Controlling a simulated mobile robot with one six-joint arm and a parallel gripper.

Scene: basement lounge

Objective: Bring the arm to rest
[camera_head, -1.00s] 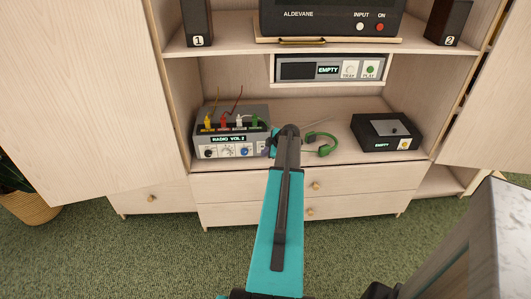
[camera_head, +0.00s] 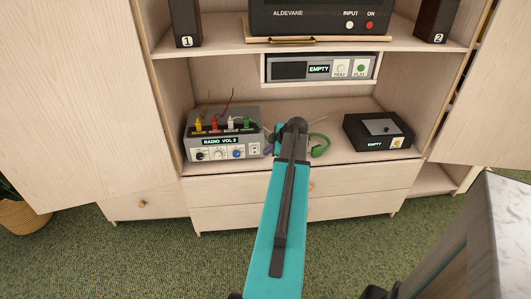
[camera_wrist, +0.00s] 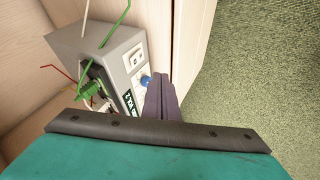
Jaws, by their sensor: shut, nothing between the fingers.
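My teal arm (camera_head: 272,225) reaches forward from the bottom of the head view to the front of the cabinet's middle shelf. My gripper (camera_head: 267,150) is mostly hidden behind the arm's end, beside the right end of the grey radio unit (camera_head: 221,150). In the wrist view the gripper's dark purple fingers (camera_wrist: 163,97) are shut together with nothing between them. They appear close to the blue knob on the radio unit's front (camera_wrist: 128,70). I cannot tell whether they touch it.
A green cable (camera_head: 320,146) lies right of the arm's end. A black box (camera_head: 378,132) stands further right. A player marked EMPTY (camera_head: 320,68) hangs above. Open cabinet doors (camera_head: 70,100) flank the shelves. A marble-topped piece (camera_head: 505,205) stands close at lower right. Green carpet (camera_head: 150,255) is clear.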

